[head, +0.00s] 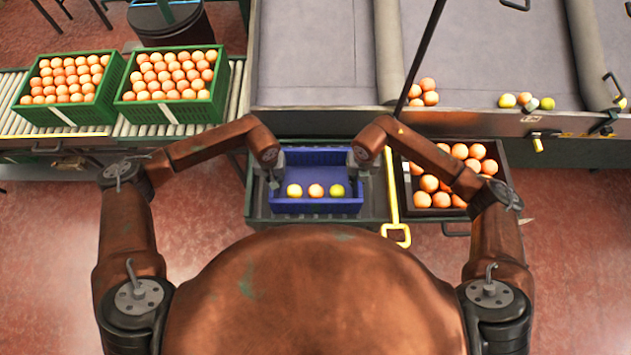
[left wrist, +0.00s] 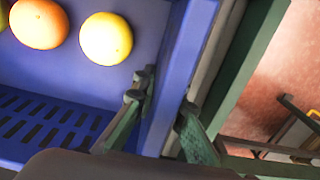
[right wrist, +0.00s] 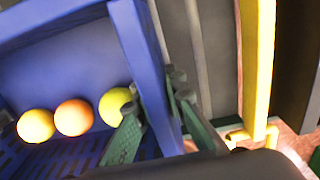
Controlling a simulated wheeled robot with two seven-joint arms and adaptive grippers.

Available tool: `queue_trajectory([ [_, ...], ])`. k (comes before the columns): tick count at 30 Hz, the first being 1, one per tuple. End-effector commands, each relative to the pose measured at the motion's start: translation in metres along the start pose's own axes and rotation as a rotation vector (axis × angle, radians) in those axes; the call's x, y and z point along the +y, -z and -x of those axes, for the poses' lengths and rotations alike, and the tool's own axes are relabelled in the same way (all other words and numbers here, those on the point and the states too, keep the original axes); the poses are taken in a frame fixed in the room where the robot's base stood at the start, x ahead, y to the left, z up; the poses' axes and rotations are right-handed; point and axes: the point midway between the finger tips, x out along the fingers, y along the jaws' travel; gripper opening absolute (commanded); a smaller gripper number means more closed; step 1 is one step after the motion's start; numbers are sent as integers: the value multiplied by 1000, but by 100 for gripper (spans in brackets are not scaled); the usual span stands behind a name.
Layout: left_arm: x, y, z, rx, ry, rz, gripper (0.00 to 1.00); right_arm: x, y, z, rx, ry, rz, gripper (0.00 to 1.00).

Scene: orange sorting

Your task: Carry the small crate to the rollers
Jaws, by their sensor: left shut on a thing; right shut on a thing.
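The small blue crate (head: 315,207) is in the middle of the head view, over a dark green-edged stand. It holds three fruits in a row: a yellow one (head: 294,191), an orange one (head: 316,191) and a yellow-green one (head: 337,191). My left gripper (head: 276,176) is shut on its left wall (left wrist: 178,75), one finger inside and one outside. My right gripper (head: 357,163) is shut likewise on its right wall (right wrist: 147,75). I cannot tell whether the crate touches the stand. The rollers (head: 236,92) are at the left.
Two green crates (head: 68,113) (head: 170,112) full of oranges stand on the rollers. A dark tray of oranges (head: 408,200) is right of the stand, with a yellow handle (head: 391,190) between. A grey sorting table (head: 310,85) lies behind; a dark bin (head: 165,25) is behind the rollers.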

Motion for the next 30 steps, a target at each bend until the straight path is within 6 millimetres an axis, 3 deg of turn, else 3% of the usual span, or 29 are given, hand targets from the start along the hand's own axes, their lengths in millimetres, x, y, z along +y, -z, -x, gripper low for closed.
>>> queue_trajectory([
  [14,0,1,6,3,-1,0,0,0,-1,6,-3,-1,0,0],
  [30,0,4,58,23,-1,0,0,0,-4,58,-23,-1,0,0],
])
